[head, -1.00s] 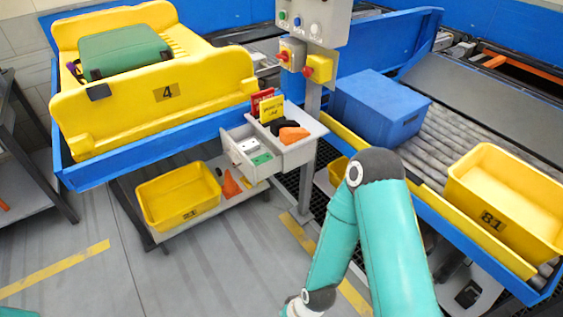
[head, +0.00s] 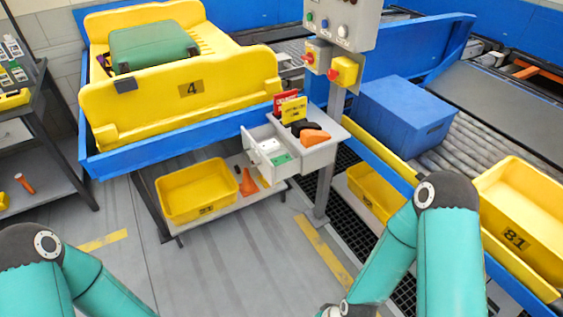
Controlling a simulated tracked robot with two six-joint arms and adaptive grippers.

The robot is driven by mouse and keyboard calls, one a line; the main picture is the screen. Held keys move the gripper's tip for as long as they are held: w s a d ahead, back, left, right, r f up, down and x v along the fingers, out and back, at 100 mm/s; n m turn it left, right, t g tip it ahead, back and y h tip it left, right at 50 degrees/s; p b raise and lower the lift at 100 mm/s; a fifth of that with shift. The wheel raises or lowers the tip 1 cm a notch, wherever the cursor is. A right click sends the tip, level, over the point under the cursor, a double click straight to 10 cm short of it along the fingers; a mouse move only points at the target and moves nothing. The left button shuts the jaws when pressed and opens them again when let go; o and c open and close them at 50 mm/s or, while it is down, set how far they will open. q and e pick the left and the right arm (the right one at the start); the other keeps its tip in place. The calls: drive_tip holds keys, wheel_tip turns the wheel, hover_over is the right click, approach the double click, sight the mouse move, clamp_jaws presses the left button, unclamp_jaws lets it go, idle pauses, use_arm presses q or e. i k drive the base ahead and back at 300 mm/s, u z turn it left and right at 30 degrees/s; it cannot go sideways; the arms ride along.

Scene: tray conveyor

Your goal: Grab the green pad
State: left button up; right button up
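A small green pad (head: 282,160) lies in the open drawer (head: 264,163) of the small grey cabinet below the control box. A white item (head: 269,146) lies beside it in the drawer. My left and right arms show at the bottom of the head view, left and right of the middle. Both grippers are outside the picture, so whether they are open or shut is hidden. Neither arm reaches the drawer.
Card holders (head: 291,107) and an orange item (head: 314,137) stand on the cabinet top. A control post (head: 326,170) stands right of the drawer. Floor in front is clear.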

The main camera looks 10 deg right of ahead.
sight(283, 158)
drive_tip(key=i, duration=0.9)
